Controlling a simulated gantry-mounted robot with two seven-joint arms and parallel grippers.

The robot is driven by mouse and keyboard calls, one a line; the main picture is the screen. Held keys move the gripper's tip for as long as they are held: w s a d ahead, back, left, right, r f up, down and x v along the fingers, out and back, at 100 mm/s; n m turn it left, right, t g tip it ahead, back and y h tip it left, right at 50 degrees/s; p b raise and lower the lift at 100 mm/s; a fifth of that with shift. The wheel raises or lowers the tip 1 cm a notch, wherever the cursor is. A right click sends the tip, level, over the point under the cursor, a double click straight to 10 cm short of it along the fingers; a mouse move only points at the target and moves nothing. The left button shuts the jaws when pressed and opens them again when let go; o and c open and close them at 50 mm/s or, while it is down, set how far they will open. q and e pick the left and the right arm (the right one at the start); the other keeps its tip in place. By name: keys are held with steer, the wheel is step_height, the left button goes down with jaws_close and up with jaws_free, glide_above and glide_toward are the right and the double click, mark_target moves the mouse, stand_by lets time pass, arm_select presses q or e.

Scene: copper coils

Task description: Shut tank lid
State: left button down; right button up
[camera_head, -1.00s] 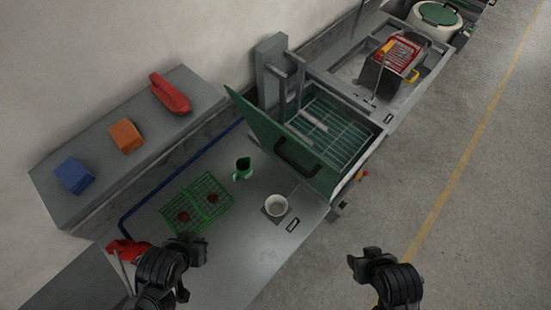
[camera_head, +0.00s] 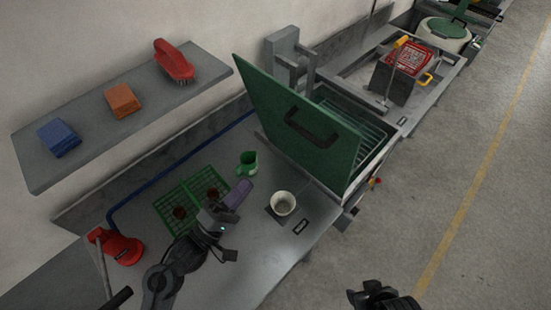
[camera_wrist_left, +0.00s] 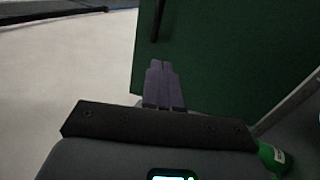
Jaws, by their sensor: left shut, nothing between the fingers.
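The tank lid (camera_head: 275,101) is a green panel with a black handle (camera_head: 312,127). It stands open and tilted at the near side of the tank (camera_head: 382,152). Part of the tank's wire rack shows behind it, and the lid hides the rest. My left gripper (camera_head: 240,190) has purple fingers, shut and empty, above the bench and apart from the lid in the head view. In the left wrist view, the fingers (camera_wrist_left: 160,68) point towards the green lid (camera_wrist_left: 235,60), with the dark handle (camera_wrist_left: 157,18) beyond. My right arm shows only at the bottom edge; its fingers are hidden.
A green jug (camera_head: 247,163), a white cup (camera_head: 283,203), a green wire rack (camera_head: 170,202) and a red item (camera_head: 122,248) stand on the bench (camera_head: 262,272). A shelf (camera_head: 85,115) holds a brush and blocks. The floor at right is clear.

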arm_select(q)
steer(key=p+x, duration=0.1)
steer(key=x, duration=1.4)
steer(key=shift+w+a+r+m+p, duration=0.3)
steer(key=shift+w+r+p, duration=0.05)
